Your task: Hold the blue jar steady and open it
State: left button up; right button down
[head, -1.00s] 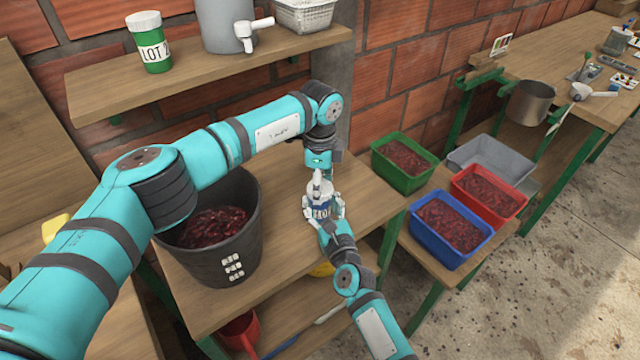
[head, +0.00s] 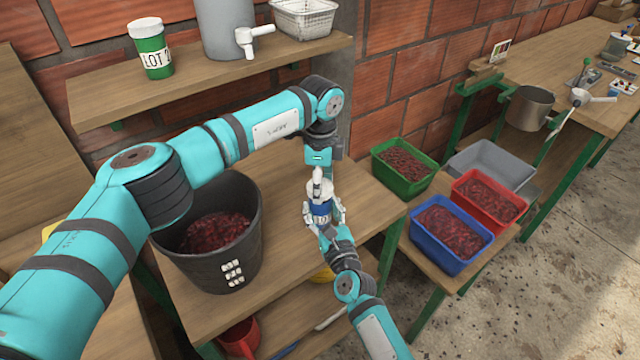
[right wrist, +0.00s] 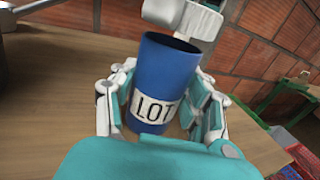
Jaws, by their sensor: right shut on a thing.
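The blue jar (right wrist: 165,85), labelled LOT, stands upright on the wooden bench. Its dark open mouth shows in the right wrist view. My right gripper (right wrist: 160,105) is shut around its sides, also seen in the head view (head: 322,212). The white lid (right wrist: 180,16) is off the jar, just above its rim and a little to the right in the right wrist view. My left gripper (head: 318,180) comes down from above and is shut on the lid. Its fingertips are partly hidden. The jar also shows between my right fingers in the head view (head: 320,208).
A dark bucket of red cherries (head: 250,255) stands left on the bench. Green (head: 408,182), blue (head: 440,262), red (head: 505,215) and grey (head: 490,160) crates stand right. A shelf (head: 180,85) above holds a green LOT jar (head: 152,50).

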pick_arm(q)
jog(key=shift+r, duration=0.1)
jog(key=shift+r, duration=1.9)
pick_arm(e)
jog(key=c, duration=0.5)
grip_release()
jog(key=shift+c, duration=0.2)
jog(key=shift+s, duration=0.15)
